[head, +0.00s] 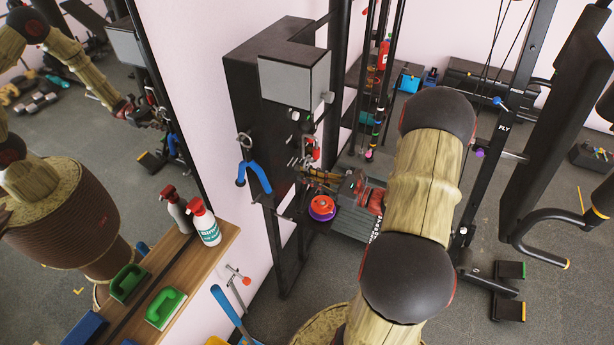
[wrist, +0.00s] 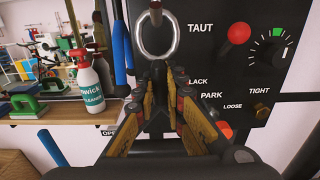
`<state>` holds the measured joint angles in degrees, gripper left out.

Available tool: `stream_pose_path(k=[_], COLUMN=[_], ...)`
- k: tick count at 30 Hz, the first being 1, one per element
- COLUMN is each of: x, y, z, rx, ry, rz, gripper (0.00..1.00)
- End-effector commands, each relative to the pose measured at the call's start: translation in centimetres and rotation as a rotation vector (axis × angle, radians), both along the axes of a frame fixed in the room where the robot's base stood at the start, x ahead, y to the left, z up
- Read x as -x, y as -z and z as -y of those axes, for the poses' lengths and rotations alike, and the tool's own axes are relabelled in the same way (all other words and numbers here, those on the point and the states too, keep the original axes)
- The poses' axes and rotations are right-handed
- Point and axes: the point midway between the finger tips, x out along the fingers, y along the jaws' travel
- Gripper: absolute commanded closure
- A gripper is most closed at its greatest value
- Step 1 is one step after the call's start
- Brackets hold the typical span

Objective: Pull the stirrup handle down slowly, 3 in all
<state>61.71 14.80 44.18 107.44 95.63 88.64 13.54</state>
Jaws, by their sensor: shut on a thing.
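The blue stirrup handle (head: 254,177) hangs by a metal clip on the left side of the black machine (head: 247,95). Part of it shows as upright blue bars (wrist: 119,45) at the left of the wrist view. My gripper (wrist: 160,72) is in front of the machine's panel, to the right of the blue handle and apart from it. Its fingers are closed at the lower edge of a metal ring (wrist: 139,38); the exact contact is dark and partly hidden by the fingers. In the head view my gripper (head: 312,176) is small beside the panel.
The panel has a red knob (wrist: 239,33), a dial (wrist: 278,54) and TAUT and PARK labels. Gym frames stand at right.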

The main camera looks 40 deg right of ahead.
Motion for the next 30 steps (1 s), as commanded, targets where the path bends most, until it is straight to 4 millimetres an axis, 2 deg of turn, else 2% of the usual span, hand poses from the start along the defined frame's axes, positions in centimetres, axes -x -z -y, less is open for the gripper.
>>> stream_pose_path(k=[5,17,26,30], x=[0.0,0.0,0.0,0.0], y=[-1.4,-1.5,-3.6,-3.9], z=[-0.1,-0.1,0.0,0.0], rx=[-0.001,-0.002,-0.001,-0.001], ry=[0.0,0.0,0.0,0.0], rz=[-0.004,-0.004,-0.004,-0.004], gripper=[1.0,1.0,1.0,1.0])
